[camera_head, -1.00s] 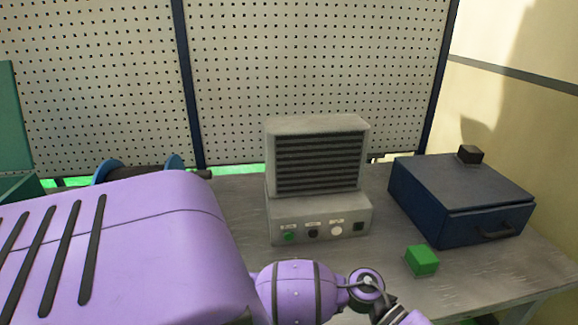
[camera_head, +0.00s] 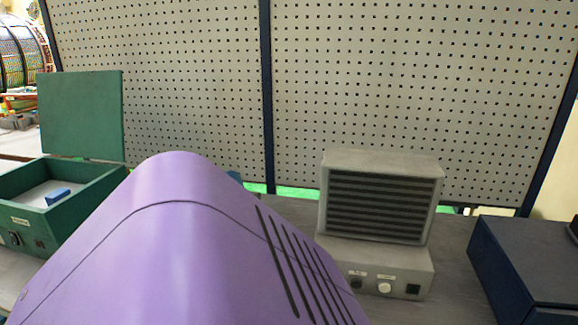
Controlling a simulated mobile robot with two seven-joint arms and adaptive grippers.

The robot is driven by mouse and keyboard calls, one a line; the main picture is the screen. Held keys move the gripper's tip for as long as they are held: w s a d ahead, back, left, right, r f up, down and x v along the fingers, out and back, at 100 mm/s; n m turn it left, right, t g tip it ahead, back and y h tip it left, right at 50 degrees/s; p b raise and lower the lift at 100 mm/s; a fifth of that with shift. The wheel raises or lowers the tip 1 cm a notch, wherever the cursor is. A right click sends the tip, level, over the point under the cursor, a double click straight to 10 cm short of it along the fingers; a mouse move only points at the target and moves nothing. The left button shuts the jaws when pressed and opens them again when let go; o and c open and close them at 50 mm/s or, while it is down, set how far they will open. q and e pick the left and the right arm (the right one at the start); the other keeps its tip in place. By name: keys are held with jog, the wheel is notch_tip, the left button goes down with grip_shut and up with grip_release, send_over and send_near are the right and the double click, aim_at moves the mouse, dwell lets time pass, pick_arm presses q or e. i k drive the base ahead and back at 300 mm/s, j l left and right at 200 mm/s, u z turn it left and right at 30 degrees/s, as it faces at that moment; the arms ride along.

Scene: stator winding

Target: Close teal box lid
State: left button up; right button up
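The teal box (camera_head: 75,212) stands on the table at the left in the head view. Its lid (camera_head: 82,115) is open and stands upright at the back of the box. A small blue block (camera_head: 57,195) lies inside on a pale bottom. The box's right side is partly hidden by a large purple part of my own body in the foreground. Neither of my grippers is in view.
A grey vented device (camera_head: 380,220) with buttons stands on the grey table (camera_head: 455,250) right of centre. A dark blue box (camera_head: 520,265) is at the right edge. A perforated panel (camera_head: 400,80) rises behind the table.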

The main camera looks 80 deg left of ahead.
aim_at(81, 113)
jog(key=u, duration=1.35)
